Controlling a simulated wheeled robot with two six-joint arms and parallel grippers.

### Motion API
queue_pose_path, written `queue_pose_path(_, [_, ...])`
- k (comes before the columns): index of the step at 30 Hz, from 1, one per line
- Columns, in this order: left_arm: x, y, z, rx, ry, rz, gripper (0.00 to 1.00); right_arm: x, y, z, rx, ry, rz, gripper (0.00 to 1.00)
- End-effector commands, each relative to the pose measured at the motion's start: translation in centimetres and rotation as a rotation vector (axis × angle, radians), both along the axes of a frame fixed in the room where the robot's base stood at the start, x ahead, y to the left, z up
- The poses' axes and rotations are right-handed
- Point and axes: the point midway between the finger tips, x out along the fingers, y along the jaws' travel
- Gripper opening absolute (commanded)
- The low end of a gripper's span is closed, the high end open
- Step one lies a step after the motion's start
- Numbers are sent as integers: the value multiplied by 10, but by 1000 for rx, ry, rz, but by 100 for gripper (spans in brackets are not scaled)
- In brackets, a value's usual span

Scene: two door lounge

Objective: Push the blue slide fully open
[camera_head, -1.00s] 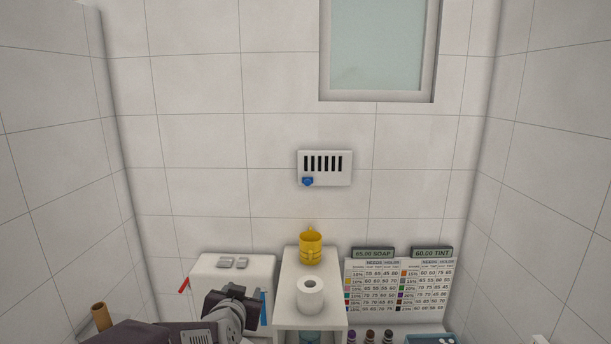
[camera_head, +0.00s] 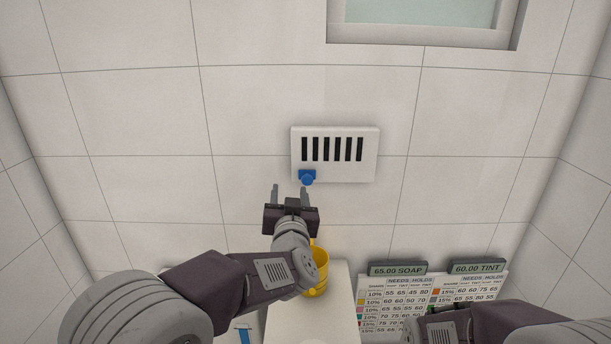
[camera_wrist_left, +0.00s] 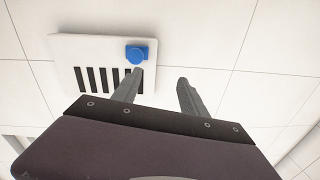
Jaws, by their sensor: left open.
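The blue slide (camera_head: 307,177) is a small knob at the lower left of a white wall vent (camera_head: 368,154) with several dark slots. It also shows in the left wrist view (camera_wrist_left: 137,54), near the vent plate's edge (camera_wrist_left: 64,48). My left gripper (camera_head: 290,190) is open and empty, its fingers pointing up at the wall just below and left of the slide. In the left wrist view one finger of the gripper (camera_wrist_left: 160,84) overlaps the slide's lower edge; I cannot tell if they touch. My right arm shows at the lower right; its fingertips are not clear.
A yellow mug (camera_head: 320,270) stands on a white shelf (camera_head: 342,312) behind my left arm. A framed window (camera_head: 425,36) is above. The wall around the vent is clear.

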Motion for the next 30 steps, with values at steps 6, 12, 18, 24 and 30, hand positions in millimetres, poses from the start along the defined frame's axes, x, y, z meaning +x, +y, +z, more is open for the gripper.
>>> queue_pose_path(6, [-8,-35,-15,9,15,-64,51,0,0,-6,0,0,0,51])
queue_pose_path(12, [-10,-43,-15,10,16,-81,51,0,0,-6,0,0,0,51])
queue_pose_path(18, [18,-42,-15,10,17,-77,51,0,0,0,0,0,0,51])
queue_pose_path(24, [59,-42,-14,10,16,-78,51,0,0,9,0,0,0,51])
queue_pose_path(30, [78,-42,-15,10,16,-81,51,0,0,12,0,0,0,51])
